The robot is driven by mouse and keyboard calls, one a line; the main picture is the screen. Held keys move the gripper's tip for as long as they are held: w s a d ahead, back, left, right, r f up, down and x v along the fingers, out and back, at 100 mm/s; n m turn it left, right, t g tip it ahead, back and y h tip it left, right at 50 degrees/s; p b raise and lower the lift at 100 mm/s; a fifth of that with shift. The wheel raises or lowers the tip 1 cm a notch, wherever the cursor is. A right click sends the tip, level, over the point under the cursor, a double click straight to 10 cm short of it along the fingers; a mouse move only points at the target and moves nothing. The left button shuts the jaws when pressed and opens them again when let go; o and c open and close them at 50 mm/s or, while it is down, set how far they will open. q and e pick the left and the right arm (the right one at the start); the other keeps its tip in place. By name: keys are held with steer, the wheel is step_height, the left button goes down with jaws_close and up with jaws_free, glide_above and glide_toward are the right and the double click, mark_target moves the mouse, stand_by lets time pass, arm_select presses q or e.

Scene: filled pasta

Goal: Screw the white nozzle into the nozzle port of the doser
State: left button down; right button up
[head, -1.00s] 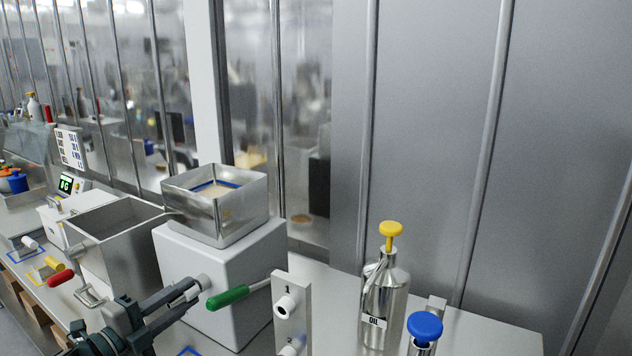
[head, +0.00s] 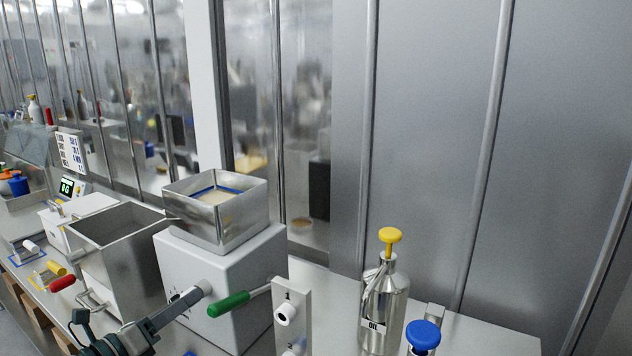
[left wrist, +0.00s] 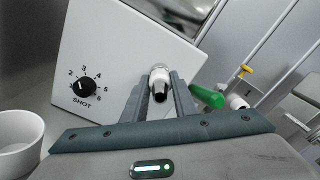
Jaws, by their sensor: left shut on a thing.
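The doser (head: 245,268) is a white box with a steel hopper on top and a green-handled lever on its front. My left gripper (head: 176,308) is in front of it, shut on the white nozzle (head: 187,298). The nozzle lies in line with the white nozzle port (head: 204,286) and seems to meet it; I cannot tell how deep it sits. In the left wrist view the nozzle (left wrist: 160,82) shows between the fingers (left wrist: 160,100), its dark open end towards the camera. The port behind is mostly hidden. My right gripper is not in view.
A metal plate (head: 304,320) marked 1, with white fittings, stands close right of the lever's green handle (head: 228,304). An oil bottle (head: 385,305) and a blue-topped item (head: 424,335) are farther right. An open steel bin (head: 120,255) is left. A shot dial (left wrist: 81,87) and white cup (left wrist: 20,140) show below.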

arm_select(q)
steer(key=m, duration=0.1)
steer(key=m+p, duration=0.1)
steer(key=m, duration=0.1)
steer(key=shift+r+m, duration=0.2)
steer(key=shift+m, duration=0.1)
steer(key=shift+w+f+m+p, duration=0.1)
steer(key=shift+m+p, duration=0.35)
steer(key=shift+m, duration=0.45)
